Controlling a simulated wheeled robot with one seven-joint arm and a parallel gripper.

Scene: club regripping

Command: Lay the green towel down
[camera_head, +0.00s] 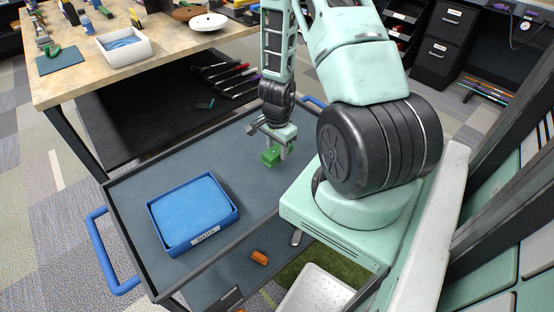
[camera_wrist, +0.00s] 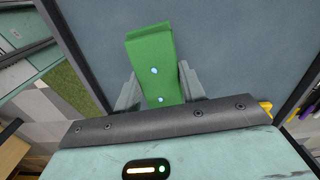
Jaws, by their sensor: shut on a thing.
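The green towel (camera_head: 271,156) looks like a small folded green block in the head view. It also fills the space between the fingers in the wrist view (camera_wrist: 152,62). My gripper (camera_head: 277,148) points down over the right part of the grey cart top (camera_head: 270,195) and is shut on the towel. In the wrist view my gripper (camera_wrist: 158,88) has one grey finger on each side of it. I cannot tell whether the towel touches the cart top.
A blue tray with a WATER label (camera_head: 208,237) sits on the cart's left part. An orange object (camera_head: 259,257) lies near the cart's front. The workbench (camera_head: 75,85) behind holds a white bin (camera_head: 125,46). Bare cart surface lies between the tray and my gripper.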

